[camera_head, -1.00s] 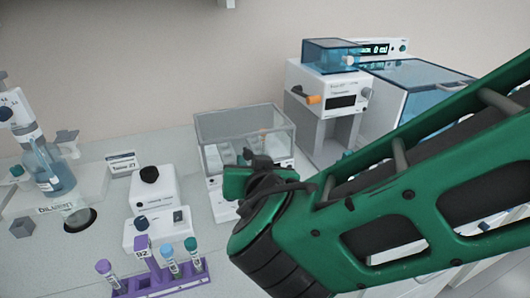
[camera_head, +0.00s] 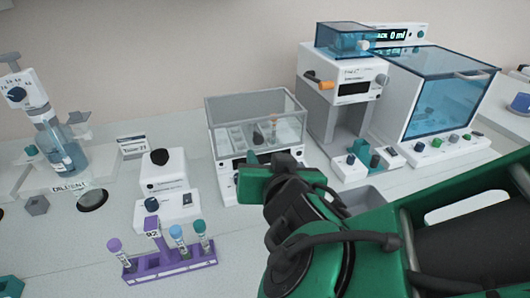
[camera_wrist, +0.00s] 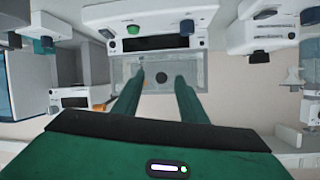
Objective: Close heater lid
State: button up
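The heater (camera_head: 228,180) is a white unit at the middle of the bench, with a dark display on its front. Its clear grey lid (camera_head: 232,108) shows as a see-through box above the base, and I cannot tell whether it is fully seated. My gripper (camera_head: 268,172) is in front of the heater's right front, hiding part of it. In the wrist view the heater's dark display (camera_wrist: 155,43) is near the top. The two green fingers of my gripper (camera_wrist: 158,88) are spread apart, with nothing seen between them, and point toward the clear-covered area.
A purple rack (camera_head: 170,262) with tubes stands at the front left. A small white device with a black knob (camera_head: 160,170) is left of the heater. A white machine (camera_head: 340,90) and a blue-lidded box (camera_head: 445,95) stand at the right. A diluent bottle (camera_head: 65,150) is far left.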

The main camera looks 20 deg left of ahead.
jog(key=shift+v, duration=2.1)
jog(key=shift+w+f, duration=0.1)
jog(key=w+d+f+m+h, duration=0.25)
jog(key=w+d, duration=0.25)
jog(key=d, duration=0.3)
jog(key=w+d+f+m+h, duration=0.1)
jog(key=w+d+h, duration=0.4)
jog(key=d, duration=0.4)
jog(key=w+d+f+m+g+h, duration=0.2)
jog(key=d+g, duration=0.2)
jog(key=d, duration=1.1)
jog(key=s+d+f+m+g, duration=0.2)
jog(key=s+d+g, duration=0.15)
jog(key=d, duration=0.45)
jog(key=s+d+f+m+g, duration=0.1)
jog(key=s+d+g, duration=0.1)
jog(key=s+d, duration=0.45)
jog(key=s+d+m+g+y, duration=0.1)
jog(key=s+d+g+y, duration=0.1)
jog(key=s+d, duration=0.5)
jog(key=s+y, duration=0.1)
jog(key=s, duration=0.2)
jog(key=shift+s+f, duration=0.3)
jog(key=shift+s, duration=0.1)
